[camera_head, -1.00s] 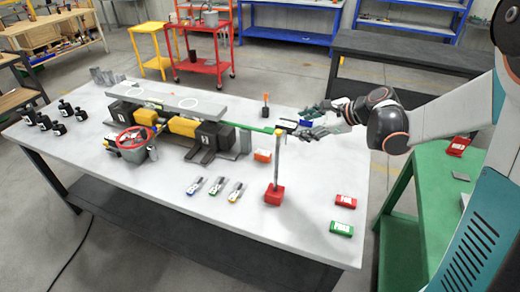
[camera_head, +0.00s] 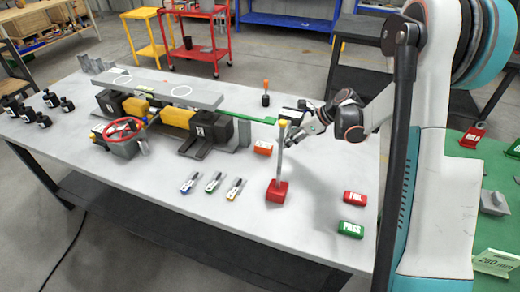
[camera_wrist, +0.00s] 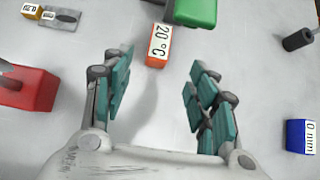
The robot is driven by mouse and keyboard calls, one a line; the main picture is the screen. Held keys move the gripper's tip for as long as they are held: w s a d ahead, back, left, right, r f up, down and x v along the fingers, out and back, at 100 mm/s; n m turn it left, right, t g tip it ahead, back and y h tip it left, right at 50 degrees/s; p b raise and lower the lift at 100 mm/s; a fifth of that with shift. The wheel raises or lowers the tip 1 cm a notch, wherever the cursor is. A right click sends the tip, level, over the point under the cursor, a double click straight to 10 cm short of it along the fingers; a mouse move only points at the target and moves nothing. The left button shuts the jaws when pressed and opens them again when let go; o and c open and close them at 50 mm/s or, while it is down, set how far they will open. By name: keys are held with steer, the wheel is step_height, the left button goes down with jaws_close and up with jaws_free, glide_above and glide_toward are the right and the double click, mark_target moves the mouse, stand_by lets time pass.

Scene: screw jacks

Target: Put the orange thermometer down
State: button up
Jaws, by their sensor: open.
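The orange thermometer (camera_head: 263,148) is a small block on the white table, between the red-based post and the end of the green bar. In the wrist view its white face (camera_wrist: 159,45) reads 20 °C. My gripper (camera_wrist: 160,72) is open, with teal-padded fingers apart and nothing between them. The thermometer lies just beyond the fingertips, near the middle of the gap, and does not appear gripped. In the head view my gripper (camera_head: 303,122) is to the right of the thermometer and post.
The red-based post (camera_head: 277,190) stands close to the thermometer. The green bar (camera_wrist: 195,10) hangs or rests beside it. A blue 0 mm block (camera_wrist: 300,136) lies to the right. Red FAIL (camera_head: 355,198) and green PASS (camera_head: 351,229) blocks lie near the front right; bare table surrounds them.

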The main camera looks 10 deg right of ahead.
mark_target(264, 145)
steer(key=b+x, duration=0.2)
steer(key=x, duration=0.5)
steer(key=shift+a+r+b+x, duration=0.1)
steer(key=shift+b+x, duration=0.3)
steer(key=shift+x, duration=0.45)
steer(key=shift+a+r+b+x, duration=0.15)
steer(key=shift+b+x, duration=0.3)
steer(key=shift+x, duration=0.45)
steer(key=shift+a+r+b+x, duration=0.1)
steer(key=shift+b+x, duration=0.3)
steer(key=shift+x, duration=0.45)
steer(key=shift+w, duration=0.1)
jaws_close()
